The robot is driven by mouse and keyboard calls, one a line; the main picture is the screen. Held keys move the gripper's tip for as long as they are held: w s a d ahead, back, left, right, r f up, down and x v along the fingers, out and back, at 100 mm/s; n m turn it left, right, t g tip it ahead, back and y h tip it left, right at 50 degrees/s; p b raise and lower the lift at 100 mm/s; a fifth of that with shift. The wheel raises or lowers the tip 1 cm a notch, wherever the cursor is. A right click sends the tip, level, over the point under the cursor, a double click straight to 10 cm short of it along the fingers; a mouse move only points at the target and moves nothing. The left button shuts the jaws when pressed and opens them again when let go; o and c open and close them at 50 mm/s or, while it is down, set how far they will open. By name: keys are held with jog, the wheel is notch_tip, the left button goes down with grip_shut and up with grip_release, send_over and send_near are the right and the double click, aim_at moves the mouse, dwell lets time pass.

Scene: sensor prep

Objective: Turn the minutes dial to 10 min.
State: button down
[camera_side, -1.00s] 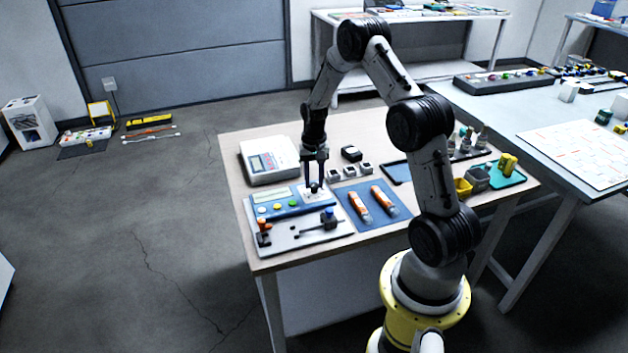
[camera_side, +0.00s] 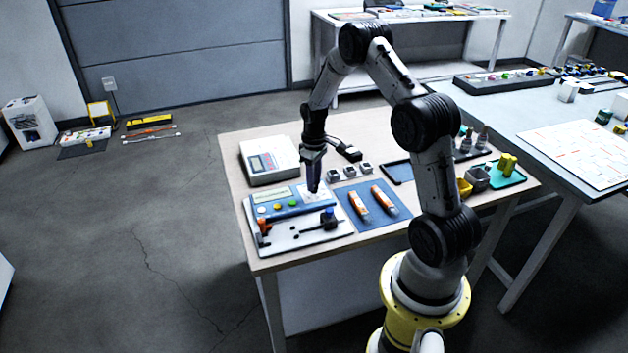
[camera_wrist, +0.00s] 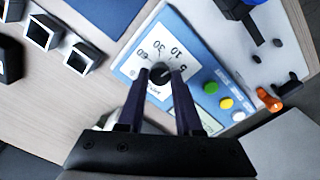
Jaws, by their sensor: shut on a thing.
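The minutes dial (camera_wrist: 161,76) is a small black knob on a white scale plate (camera_wrist: 168,45) with printed numbers, among them 10, 30 and 60. My gripper (camera_wrist: 162,73) is shut on the dial, with one dark finger on each side of it. I cannot make out clearly which number the dial points to. The plate is part of a blue control unit (camera_side: 283,210) with a display and coloured buttons. In the side view, my gripper (camera_side: 314,190) points down at the unit's right end and hides the dial.
A white board (camera_side: 300,239) with an orange-topped part and a blue-capped black part lies in front of the unit. A blue mat (camera_side: 373,213) with two orange-and-white tubes is to the right. A white instrument (camera_side: 268,163) and small grey blocks (camera_side: 350,172) stand behind.

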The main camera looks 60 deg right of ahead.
jog(key=shift+n, duration=0.6)
jog(key=shift+r, duration=0.1)
jog(key=c, duration=0.6)
grip_release()
notch_tip(320, 180, up, 14)
jog(key=shift+f, duration=0.15)
